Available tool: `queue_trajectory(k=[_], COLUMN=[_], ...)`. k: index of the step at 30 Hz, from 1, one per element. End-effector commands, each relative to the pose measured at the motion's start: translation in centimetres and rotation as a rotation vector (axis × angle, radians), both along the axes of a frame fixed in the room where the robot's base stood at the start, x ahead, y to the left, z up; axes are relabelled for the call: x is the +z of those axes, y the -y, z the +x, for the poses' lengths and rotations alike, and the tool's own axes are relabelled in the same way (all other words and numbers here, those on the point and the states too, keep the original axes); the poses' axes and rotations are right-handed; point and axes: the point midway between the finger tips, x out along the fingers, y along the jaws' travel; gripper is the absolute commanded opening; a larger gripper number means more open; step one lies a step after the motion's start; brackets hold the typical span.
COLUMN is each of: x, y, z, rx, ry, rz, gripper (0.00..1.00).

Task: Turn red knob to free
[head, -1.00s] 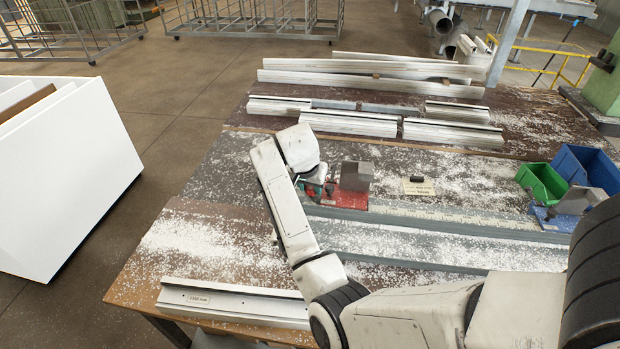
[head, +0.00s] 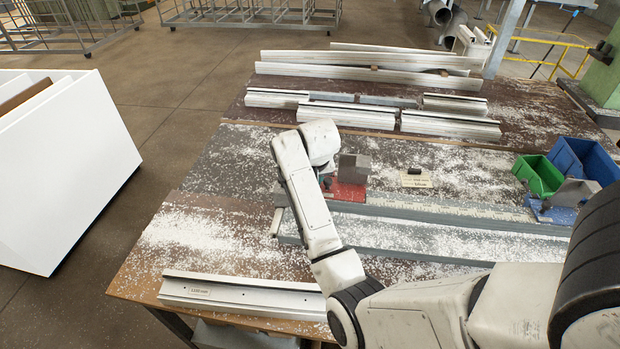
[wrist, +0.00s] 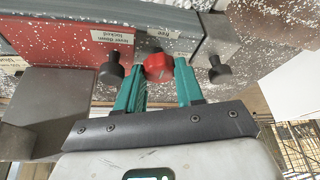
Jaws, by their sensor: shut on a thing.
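The red knob (wrist: 158,66) sits on the front of the clamp unit in the wrist view, between the two teal fingers of my gripper (wrist: 160,74). My gripper is shut on it. A small white label (wrist: 162,33) is above the knob; its print appears upside down. Another label (wrist: 185,6), which seems to read "free", is higher up. A dark knob (wrist: 112,70) stands to the left of the fingers and another dark knob (wrist: 219,70) to the right. In the head view my arm hides the red knob; the red clamp base (head: 347,192) shows beside my wrist.
A grey block (head: 354,168) stands on the red base. Pale profiles (head: 450,126) lie at the back of the bench, and one (head: 235,292) lies along the front edge. Green (head: 538,177) and blue (head: 582,160) bins stand at the right. White chips cover much of the bench.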

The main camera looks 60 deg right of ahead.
Motion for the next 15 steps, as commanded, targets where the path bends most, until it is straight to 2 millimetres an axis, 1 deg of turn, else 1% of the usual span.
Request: queue_trajectory(k=[10,11,15], x=[0.04,0.04,0.03], y=[-0.02,-0.01,-0.01], z=[0.08,0.07,0.06], rx=[0.003,0.003,0.002], ry=[0.001,0.001,0.002], rz=[0.0,0.0,0.0], gripper=[0.06,0.38,0.51])
